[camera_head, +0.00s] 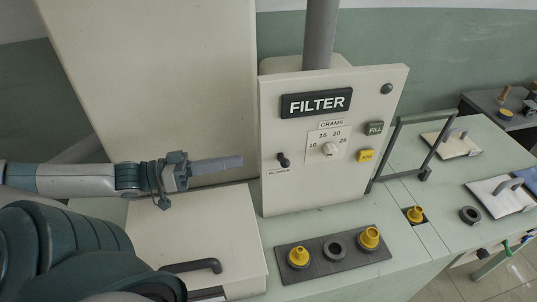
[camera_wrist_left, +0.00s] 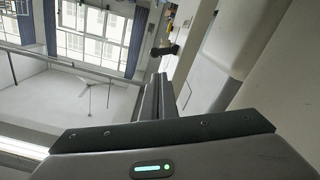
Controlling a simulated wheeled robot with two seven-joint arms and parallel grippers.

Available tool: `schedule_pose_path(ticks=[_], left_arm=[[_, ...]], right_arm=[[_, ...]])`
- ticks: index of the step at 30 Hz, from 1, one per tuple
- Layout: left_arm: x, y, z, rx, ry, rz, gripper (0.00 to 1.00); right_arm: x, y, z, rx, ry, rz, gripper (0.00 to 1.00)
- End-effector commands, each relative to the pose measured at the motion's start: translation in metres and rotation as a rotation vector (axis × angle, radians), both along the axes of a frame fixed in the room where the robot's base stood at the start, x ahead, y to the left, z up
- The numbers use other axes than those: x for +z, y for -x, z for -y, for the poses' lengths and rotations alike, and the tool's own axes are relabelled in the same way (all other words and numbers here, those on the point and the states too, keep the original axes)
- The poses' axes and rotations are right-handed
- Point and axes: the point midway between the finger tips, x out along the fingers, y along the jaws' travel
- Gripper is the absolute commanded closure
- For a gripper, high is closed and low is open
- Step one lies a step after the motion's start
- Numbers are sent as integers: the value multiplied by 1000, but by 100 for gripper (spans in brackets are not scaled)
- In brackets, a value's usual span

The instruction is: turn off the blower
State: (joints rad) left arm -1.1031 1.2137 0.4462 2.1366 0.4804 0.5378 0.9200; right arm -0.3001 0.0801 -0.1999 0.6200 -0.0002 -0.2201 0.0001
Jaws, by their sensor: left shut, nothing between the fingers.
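The blower switch (camera_head: 283,160) is a small dark lever on the left side of the cream filter panel (camera_head: 300,190), just above the label BLOWER. Its lever tip points up and left. My left gripper (camera_head: 240,161) comes in from the left. Its fingers are shut and empty, pointing at the panel, with a gap between the fingertips and the switch in the head view. In the left wrist view the shut fingers (camera_wrist_left: 160,93) point up the picture toward a dark lever (camera_wrist_left: 165,50) that looks like the switch. My right gripper is not in view.
The panel also has a dial (camera_head: 329,149), a green FILL button (camera_head: 375,128) and a yellow button (camera_head: 365,156). A tall cream cabinet (camera_head: 160,75) stands behind my left arm. A dark tray (camera_head: 300,274) holds yellow pieces. A lid with a black handle (camera_head: 190,266) lies below.

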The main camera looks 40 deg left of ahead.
Motion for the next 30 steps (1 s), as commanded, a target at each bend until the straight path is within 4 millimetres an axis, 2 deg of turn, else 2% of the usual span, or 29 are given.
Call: schedule_pose_path(ticks=[30], left_arm=[[1,-53,45,-2,0,4,100]], right_arm=[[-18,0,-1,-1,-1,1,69]])
